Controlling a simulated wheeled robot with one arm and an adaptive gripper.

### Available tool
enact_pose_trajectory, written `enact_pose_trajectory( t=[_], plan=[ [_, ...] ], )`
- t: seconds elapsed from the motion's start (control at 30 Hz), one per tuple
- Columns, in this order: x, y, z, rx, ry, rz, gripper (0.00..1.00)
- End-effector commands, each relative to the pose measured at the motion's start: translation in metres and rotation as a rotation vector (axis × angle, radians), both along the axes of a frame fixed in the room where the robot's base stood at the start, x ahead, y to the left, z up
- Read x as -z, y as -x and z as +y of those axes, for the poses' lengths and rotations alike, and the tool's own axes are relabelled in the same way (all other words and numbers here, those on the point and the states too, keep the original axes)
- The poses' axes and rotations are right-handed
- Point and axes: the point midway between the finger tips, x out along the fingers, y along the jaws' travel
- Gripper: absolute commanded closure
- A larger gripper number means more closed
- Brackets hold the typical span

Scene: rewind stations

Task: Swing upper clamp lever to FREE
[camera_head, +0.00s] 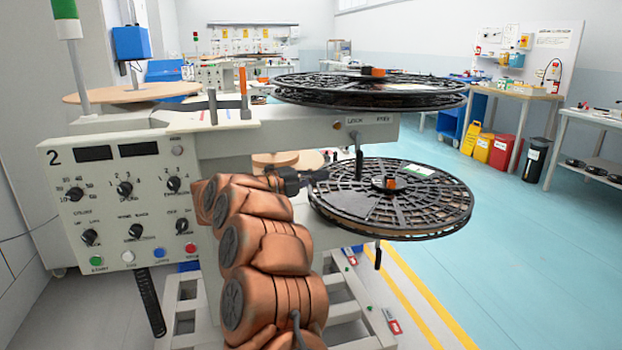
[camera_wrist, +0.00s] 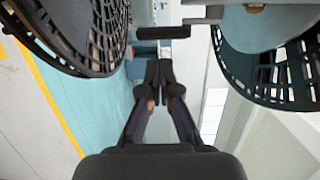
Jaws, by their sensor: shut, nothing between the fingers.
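The upper clamp lever (camera_head: 359,164) is a dark rod hanging roughly straight down from the pale machine arm below the upper reel. LOCK and FREE labels (camera_head: 368,120) sit above it, LOCK on the left and FREE on the right; the lever hangs nearer LOCK. In the wrist view a black lever handle (camera_wrist: 163,32) lies crosswise just beyond the fingertips, with a visible gap. My gripper (camera_head: 318,176) is shut and empty, left of the lever in the head view. Its fingertips meet in the wrist view (camera_wrist: 158,66). The lever's pivot is small and unclear.
The upper reel (camera_head: 370,88) is above the lever, and the lower reel (camera_head: 440,205) is close below and right. A lower lever (camera_head: 378,256) hangs under the lower reel. The control panel (camera_head: 120,200) is at left. Open floor (camera_head: 520,260) lies to the right.

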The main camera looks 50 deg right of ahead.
Motion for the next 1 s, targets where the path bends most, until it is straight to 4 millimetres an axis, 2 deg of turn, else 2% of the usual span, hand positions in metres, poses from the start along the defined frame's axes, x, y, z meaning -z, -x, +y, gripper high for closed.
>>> enact_pose_trajectory(
  t=[0.3,0.5,0.7,1.0],
  plan=[
    [0.0,0.021,-0.05,0.002,0.002,0.001,1.0],
    [0.0,0.03,-0.071,0.003,0.001,0.002,1.0],
    [0.0,0.034,-0.082,0.0,0.0,0.001,1.0],
    [0.0,0.034,-0.083,-0.001,0.0,0.001,1.0]
  ],
)
